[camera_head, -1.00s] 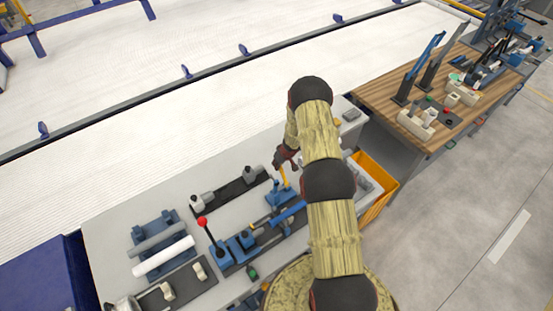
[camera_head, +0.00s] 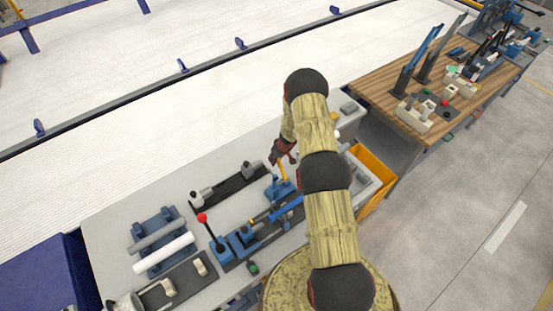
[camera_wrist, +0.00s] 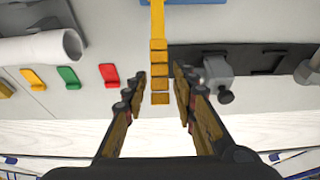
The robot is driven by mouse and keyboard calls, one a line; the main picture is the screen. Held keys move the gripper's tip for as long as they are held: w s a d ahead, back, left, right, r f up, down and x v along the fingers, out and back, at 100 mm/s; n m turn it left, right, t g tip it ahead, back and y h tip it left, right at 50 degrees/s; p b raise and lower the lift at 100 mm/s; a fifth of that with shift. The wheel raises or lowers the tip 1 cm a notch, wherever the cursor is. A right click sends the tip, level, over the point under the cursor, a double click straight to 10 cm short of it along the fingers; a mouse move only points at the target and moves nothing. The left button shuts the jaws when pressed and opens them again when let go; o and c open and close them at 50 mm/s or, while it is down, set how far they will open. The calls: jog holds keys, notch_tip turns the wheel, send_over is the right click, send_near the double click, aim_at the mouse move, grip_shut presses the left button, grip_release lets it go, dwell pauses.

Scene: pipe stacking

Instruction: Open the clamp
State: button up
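A blue clamp (camera_head: 279,189) with an upright yellow lever (camera_head: 284,172) stands on the grey bench. In the wrist view the yellow lever (camera_wrist: 158,50) comes down from the top edge, its ridged end between my fingers. My gripper (camera_head: 279,158) is at the upper end of this lever. In the wrist view my gripper (camera_wrist: 160,88) is open, with a gap showing on each side of the lever. Part of the blue base (camera_wrist: 196,2) shows at the top edge. My arm hides the bench just right of the clamp.
A blue device with a red-knobbed lever (camera_head: 202,218) stands left of the clamp. A white pipe (camera_head: 165,253) lies farther left. A dark rail (camera_head: 230,188) with grey blocks is beside the clamp. Red (camera_wrist: 109,75) and green (camera_wrist: 68,77) tabs show in the wrist view.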

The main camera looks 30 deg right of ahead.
aim_at(281, 167)
jog(key=shift+o, duration=0.4)
jog(key=v, duration=1.2)
